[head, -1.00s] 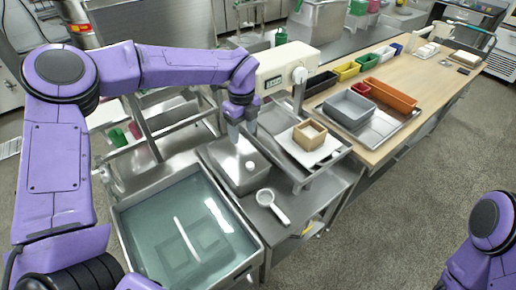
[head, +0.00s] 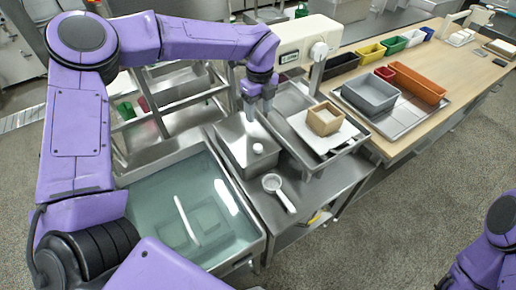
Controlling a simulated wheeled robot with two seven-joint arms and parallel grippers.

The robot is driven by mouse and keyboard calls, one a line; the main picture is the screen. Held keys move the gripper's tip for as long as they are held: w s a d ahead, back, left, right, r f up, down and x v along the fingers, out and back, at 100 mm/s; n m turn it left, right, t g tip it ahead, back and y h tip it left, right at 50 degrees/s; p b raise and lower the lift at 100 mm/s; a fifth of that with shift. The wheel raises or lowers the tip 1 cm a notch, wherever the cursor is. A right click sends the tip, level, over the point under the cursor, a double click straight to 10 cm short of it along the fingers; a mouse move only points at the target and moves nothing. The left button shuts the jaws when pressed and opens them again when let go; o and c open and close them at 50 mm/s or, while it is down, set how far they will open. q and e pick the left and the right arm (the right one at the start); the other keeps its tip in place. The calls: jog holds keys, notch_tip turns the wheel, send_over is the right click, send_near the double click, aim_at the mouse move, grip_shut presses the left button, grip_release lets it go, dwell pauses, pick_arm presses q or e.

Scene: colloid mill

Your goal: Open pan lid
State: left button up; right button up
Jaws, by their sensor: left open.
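A steel pan with a flat steel lid (head: 238,140) stands on the metal stand beside the water-filled sink. A small pale round knob (head: 258,148) sits on the lid, towards its near right part. My left gripper (head: 258,112) points down beyond the knob, over the far part of the pan, with its fingers apart and nothing between them. The knob shows clear of the fingers. I cannot tell the exact height of the fingertips above the lid. The lid lies on the pan. At the bottom right only part of my right arm shows; its gripper is out of view.
A white-handled strainer (head: 278,190) lies in front of the pan. The water-filled sink (head: 255,252) is at left. A tray with a wooden box (head: 324,119) is at right, under a white machine (head: 300,42). A grey bin (head: 370,94) and coloured bins stand on the wooden table (head: 470,75).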

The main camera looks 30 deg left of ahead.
pick_arm(q)
jog(key=b, duration=0.4)
send_over(258, 147)
notch_tip(258, 147, down, 5)
notch_tip(258, 147, down, 10)
jog(key=shift+f+p, duration=0.1)
jog(key=shift+p, duration=1.15)
jog(key=shift+w+f, duration=0.1)
jog(key=shift+f, duration=0.3)
pick_arm(e)
notch_tip(258, 147, down, 3)
jog(key=shift+r, duration=0.1)
pick_arm(q)
jog(key=shift+c, duration=0.2)
grip_shut()
jog(key=shift+r, duration=0.15)
pick_arm(e)
jog(key=shift+w, duration=0.1)
